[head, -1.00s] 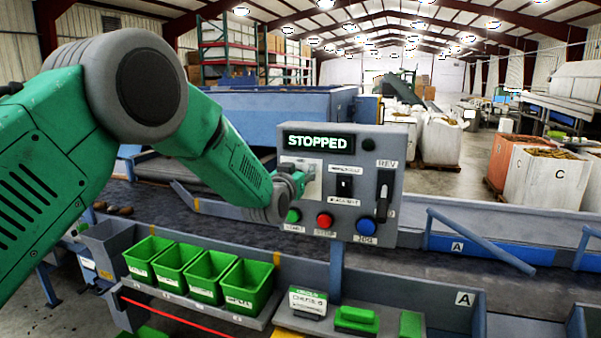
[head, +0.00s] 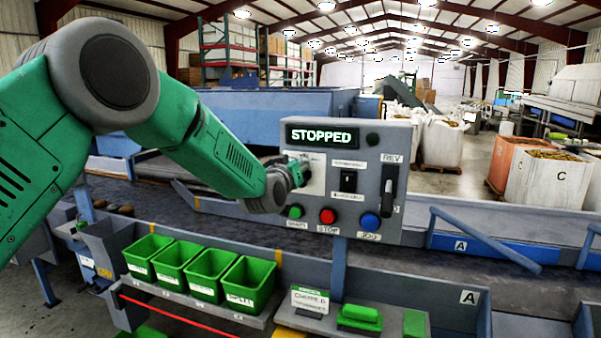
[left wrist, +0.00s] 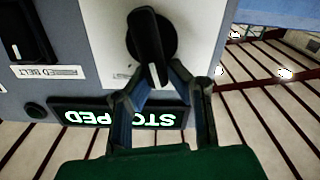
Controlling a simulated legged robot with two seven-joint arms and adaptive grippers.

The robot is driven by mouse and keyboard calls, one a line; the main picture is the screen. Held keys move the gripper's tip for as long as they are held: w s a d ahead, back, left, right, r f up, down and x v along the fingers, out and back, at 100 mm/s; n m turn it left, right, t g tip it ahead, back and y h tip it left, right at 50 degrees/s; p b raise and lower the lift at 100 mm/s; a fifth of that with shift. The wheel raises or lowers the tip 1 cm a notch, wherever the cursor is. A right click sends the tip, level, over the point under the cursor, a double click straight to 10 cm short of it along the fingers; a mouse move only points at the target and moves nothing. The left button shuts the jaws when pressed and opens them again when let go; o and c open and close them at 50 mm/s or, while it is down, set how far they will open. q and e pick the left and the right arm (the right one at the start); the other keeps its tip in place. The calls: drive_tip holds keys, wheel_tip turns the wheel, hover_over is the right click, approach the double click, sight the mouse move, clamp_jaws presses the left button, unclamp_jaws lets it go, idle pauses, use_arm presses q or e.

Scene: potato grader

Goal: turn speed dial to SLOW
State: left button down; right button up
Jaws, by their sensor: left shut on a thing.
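The speed dial (left wrist: 151,37) is a round black knob with a raised bar on a pale plate, seen upside down in the left wrist view. My left gripper (left wrist: 154,84) is shut on the dial's bar, one finger on each side. In the head view my left gripper (head: 297,173) is at the upper left of the grey control panel (head: 400,140) and hides the dial. The display (head: 322,136) above it reads STOPPED. The labels around the dial are too small or hidden to read. My right gripper is not in view.
The panel also has a black switch (head: 348,181), a lever (head: 388,196) marked REV, and green (head: 296,212), red (head: 327,216) and blue (head: 370,222) buttons. Several green bins (head: 249,284) stand below at the left. Dark conveyor belt runs behind the panel.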

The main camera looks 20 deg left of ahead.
use_arm(q)
drive_tip(key=shift+s+a+f+n+b, duration=0.15)
drive_tip(key=shift+f+n+b, duration=0.2)
drive_tip(key=shift+n+b, duration=0.45)
drive_tip(key=shift+w+a+f+n+b, duration=0.15)
drive_tip(key=shift+f+n+b, duration=0.3)
drive_tip(key=shift+n, duration=0.5)
drive_tip(key=shift+s+a+f+n+b, duration=0.15)
drive_tip(key=shift+f+n+b, duration=0.1)
drive_tip(key=shift+n+b, duration=0.6)
drive_tip(key=c, duration=1.5)
unclamp_jaws()
drive_tip(key=shift+a+r, duration=0.1)
drive_tip(key=shift+r, duration=0.25)
